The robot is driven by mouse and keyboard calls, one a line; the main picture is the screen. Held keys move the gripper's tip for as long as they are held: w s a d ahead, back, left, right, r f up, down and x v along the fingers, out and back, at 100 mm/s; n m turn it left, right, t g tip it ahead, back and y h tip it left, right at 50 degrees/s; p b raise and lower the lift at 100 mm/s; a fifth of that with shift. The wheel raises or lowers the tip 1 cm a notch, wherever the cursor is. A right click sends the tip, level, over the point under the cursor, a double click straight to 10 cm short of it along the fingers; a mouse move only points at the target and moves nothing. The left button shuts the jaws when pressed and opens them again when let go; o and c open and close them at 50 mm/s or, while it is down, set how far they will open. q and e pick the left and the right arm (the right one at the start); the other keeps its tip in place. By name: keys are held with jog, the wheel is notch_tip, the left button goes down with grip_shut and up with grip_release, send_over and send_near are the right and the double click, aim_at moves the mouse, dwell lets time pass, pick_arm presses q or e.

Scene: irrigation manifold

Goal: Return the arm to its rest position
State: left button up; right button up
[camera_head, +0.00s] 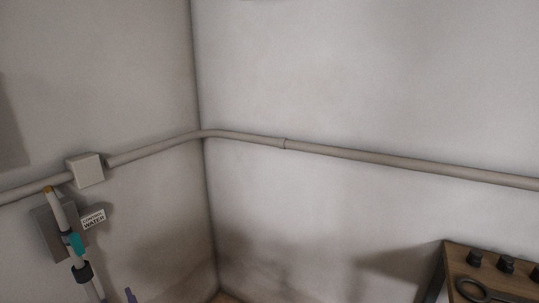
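Neither of my grippers shows in the head view. No arm can be made out for certain in this view. At the lower left a pale upright pipe (60,212) with an orange top, a teal band (75,244) and a dark collar (83,272) stands in front of a grey wall plate (48,232). A small white label (93,219) reading "WATER" on its lower line is beside it.
A beige conduit (380,158) runs along both walls through the corner, with a square junction box (86,169) at left. A wooden board (456,262) with dark knobs and a dark ring-handled tool (472,290) is at lower right. A purple object (130,295) peeks in at the bottom.

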pick_arm(q)
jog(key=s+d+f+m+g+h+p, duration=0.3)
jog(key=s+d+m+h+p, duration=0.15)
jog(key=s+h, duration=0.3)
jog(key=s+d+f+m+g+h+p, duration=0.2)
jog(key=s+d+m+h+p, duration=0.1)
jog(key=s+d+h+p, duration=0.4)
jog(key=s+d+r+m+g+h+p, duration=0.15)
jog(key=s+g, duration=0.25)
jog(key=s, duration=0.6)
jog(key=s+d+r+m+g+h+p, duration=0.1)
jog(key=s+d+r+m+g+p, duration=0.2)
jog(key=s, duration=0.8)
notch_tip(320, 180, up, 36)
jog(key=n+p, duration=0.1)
jog(key=p, duration=3.6)
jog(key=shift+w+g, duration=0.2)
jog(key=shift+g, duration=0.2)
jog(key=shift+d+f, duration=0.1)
